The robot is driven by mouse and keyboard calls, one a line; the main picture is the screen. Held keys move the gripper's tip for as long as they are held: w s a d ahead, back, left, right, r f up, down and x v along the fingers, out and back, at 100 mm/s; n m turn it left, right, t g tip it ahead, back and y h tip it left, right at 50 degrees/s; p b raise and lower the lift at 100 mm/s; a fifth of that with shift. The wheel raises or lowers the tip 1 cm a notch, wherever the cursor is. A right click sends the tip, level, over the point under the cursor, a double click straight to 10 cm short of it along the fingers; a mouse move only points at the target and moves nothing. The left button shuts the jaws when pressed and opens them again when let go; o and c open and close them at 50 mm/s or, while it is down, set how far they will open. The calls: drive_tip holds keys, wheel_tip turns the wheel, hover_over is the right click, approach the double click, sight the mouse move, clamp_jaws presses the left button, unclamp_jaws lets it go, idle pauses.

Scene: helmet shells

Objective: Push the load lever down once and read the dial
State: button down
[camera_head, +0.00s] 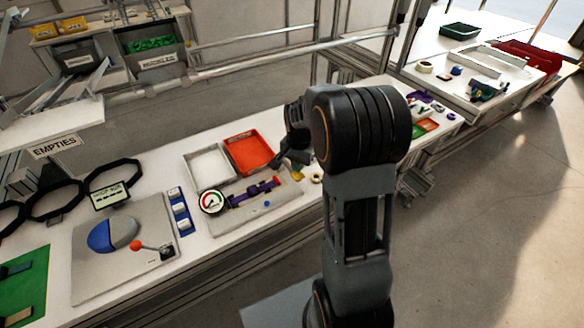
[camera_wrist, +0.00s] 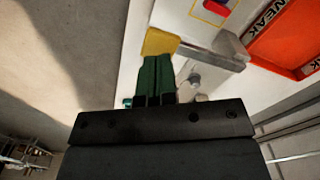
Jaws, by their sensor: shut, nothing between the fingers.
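A round white dial (camera_head: 212,201) with a coloured arc stands at the left end of a grey test plate (camera_head: 240,215). Its reading is too small to make out. A purple strap-like piece (camera_head: 255,192) lies across the plate. A yellow pad (camera_wrist: 160,42) on a grey metal bar (camera_wrist: 228,47) looks like the load lever; it also shows at the plate's right end in the head view (camera_head: 298,173). My gripper (camera_wrist: 157,62) is shut and empty, its green fingers together, with the tips at the yellow pad's edge. I cannot tell whether they touch it. In the head view my arm partly covers this spot.
A red tray (camera_head: 250,153) marked WEAK and a white tray (camera_head: 209,165) sit behind the plate. A red-knobbed lever (camera_head: 135,246) stands by a blue and grey dome (camera_head: 113,234) at left.

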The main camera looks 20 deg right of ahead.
sight(298, 177)
drive_tip(key=shift+f, duration=0.25)
drive_tip(key=shift+f+b, duration=2.2)
drive_tip(key=shift+f, duration=0.75)
drive_tip(key=shift+s+r, duration=0.1)
drive_tip(key=shift+r, duration=0.05)
drive_tip(key=shift+r+p, duration=3.9)
drive_tip(key=shift+r, duration=1.1)
